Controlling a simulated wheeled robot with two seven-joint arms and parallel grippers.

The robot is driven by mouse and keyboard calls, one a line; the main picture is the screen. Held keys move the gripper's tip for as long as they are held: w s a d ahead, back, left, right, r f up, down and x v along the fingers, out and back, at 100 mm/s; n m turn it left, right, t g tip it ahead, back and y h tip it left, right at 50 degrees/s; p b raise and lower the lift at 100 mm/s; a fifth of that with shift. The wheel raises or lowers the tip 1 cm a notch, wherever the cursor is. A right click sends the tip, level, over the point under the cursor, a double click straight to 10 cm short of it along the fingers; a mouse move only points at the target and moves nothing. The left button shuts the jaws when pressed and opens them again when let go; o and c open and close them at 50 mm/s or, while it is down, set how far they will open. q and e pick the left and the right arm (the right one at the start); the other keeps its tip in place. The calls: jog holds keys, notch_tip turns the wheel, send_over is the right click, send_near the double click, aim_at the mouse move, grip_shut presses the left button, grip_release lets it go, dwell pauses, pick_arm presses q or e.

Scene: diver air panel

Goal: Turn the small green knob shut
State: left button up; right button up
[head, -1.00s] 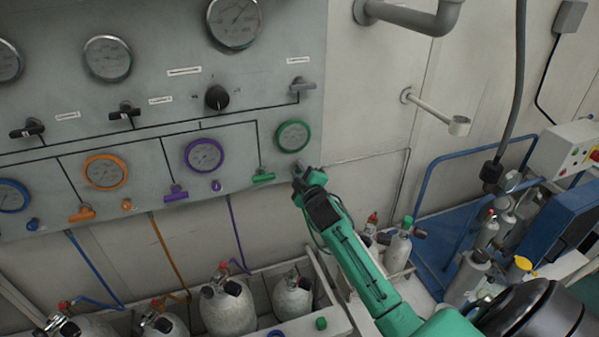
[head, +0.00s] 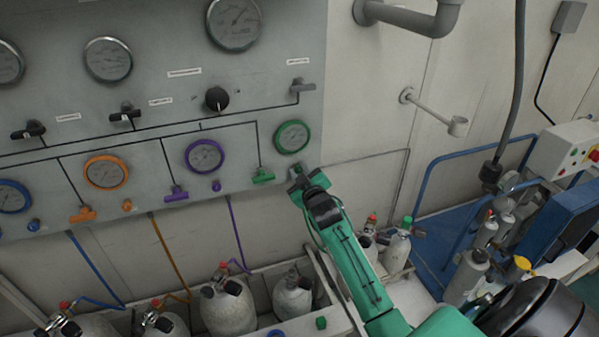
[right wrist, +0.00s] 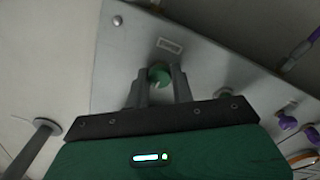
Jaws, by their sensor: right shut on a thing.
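The small green knob (right wrist: 158,75) is round and sits on the grey panel (right wrist: 215,58) below a small label in the right wrist view. My right gripper (right wrist: 160,80) has its two fingers on either side of the knob and is shut on it. In the head view my right gripper (head: 297,175) is at the panel's lower right corner, below the green-rimmed gauge (head: 292,137), and hides the knob. My left gripper is not in view.
A green T-handle (head: 263,176) is close to the left of my right gripper. Purple (head: 176,193) and orange (head: 82,214) handles are farther left. Cylinders (head: 229,303) stand below the panel. A grey pipe bracket (head: 435,112) sticks out from the wall at the right.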

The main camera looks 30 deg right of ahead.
jog(key=shift+f, duration=0.15)
jog(key=o, duration=1)
jog(key=shift+s, duration=0.1)
jog(key=b+v, duration=0.4)
jog(key=v, duration=0.9)
jog(key=shift+s, duration=0.35)
